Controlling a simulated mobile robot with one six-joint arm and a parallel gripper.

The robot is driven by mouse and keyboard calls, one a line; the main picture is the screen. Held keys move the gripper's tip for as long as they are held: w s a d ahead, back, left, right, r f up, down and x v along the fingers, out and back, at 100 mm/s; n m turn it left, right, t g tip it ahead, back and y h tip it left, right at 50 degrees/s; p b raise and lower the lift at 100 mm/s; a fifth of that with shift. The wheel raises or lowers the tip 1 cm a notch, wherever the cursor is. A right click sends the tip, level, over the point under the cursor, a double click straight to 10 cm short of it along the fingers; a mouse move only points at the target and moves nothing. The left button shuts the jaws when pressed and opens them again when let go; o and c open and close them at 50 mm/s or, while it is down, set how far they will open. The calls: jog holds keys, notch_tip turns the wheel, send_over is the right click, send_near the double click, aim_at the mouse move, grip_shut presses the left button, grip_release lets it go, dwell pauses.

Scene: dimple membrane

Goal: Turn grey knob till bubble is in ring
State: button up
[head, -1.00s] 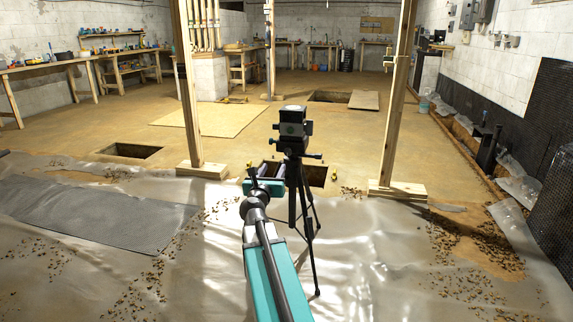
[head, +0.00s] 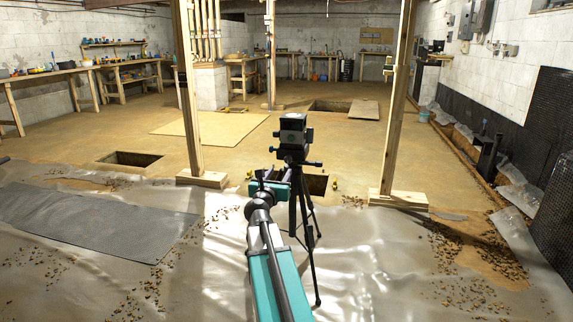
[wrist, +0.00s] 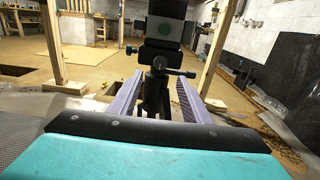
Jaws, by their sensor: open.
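A dark boxy instrument (head: 291,136) stands on a black tripod (head: 303,215). I cannot tell which is the grey knob. My gripper (wrist: 160,82) is open, its purple fingers on either side of the upper tripod, below the instrument. In the head view my gripper (head: 280,178) is partly hidden. I cannot make out a bubble or ring.
Wooden posts stand left (head: 192,100) and right (head: 394,110) of the tripod. A floor pit (head: 316,185) opens just behind it, another (head: 130,160) at the left. Plastic sheeting (head: 380,270) with scattered gravel covers the near floor. Workbenches line the far walls.

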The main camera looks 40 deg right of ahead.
aim_at(287, 160)
jog(key=shift+b+x, duration=1.8)
jog(key=shift+x, duration=3.95)
jog(key=shift+c, duration=0.5)
jog(key=c, duration=0.9)
